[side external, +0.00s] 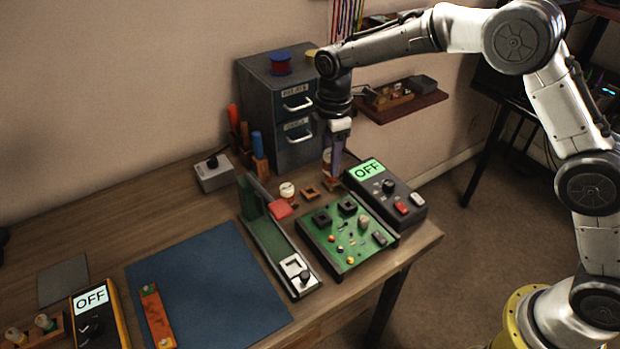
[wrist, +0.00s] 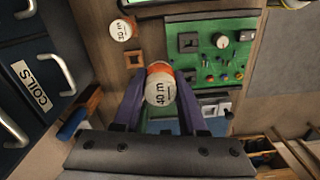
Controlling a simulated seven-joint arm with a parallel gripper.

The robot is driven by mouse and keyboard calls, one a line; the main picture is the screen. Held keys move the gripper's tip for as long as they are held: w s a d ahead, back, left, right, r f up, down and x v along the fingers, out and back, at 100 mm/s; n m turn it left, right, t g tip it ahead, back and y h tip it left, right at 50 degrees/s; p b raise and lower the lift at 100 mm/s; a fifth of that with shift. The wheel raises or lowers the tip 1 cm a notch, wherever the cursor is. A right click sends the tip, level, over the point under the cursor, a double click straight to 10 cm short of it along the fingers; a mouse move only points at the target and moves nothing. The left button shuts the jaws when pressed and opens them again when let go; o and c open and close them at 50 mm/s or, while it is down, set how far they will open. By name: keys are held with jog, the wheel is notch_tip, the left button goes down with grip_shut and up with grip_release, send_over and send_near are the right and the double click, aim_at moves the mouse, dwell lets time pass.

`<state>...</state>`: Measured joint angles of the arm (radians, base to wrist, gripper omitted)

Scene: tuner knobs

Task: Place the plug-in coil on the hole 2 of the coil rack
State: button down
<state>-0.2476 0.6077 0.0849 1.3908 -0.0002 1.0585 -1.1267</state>
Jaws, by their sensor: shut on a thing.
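My gripper (wrist: 160,98) is shut on a plug-in coil (wrist: 160,88) with a white top marked "40 m" and an orange-red body. The coil sits between the two purple fingers. In the side view my gripper (side external: 333,163) points down above the right part of the coil rack (side external: 310,193), a row of small wooden sockets behind the green board. A second coil marked "30 m" (wrist: 122,30) stands at the left of that row; it also shows in the side view (side external: 287,190). A square socket beside it looks empty. Hole numbers are not readable, and the held coil's lower end is hidden.
A green tuner board (side external: 348,235) with knobs and a black meter reading "OFF" (side external: 385,193) stand close to the rack. The blue-grey drawer cabinet (side external: 275,110) rises just behind. A blue mat (side external: 210,290) lies to the left.

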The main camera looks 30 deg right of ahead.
jog(key=w+f, duration=0.2)
jog(key=f, duration=0.1)
jog(key=w+a+f, duration=0.1)
jog(key=w+f, duration=0.2)
jog(key=shift+w+a, duration=0.2)
jog(key=shift+w, duration=0.1)
jog(key=shift+w+f, duration=0.15)
jog(key=shift+f, duration=1.55)
jog(key=shift+f, duration=0.6)
jog(key=shift+c, duration=2.3)
grip_release()
notch_tip(320, 180, up, 13)
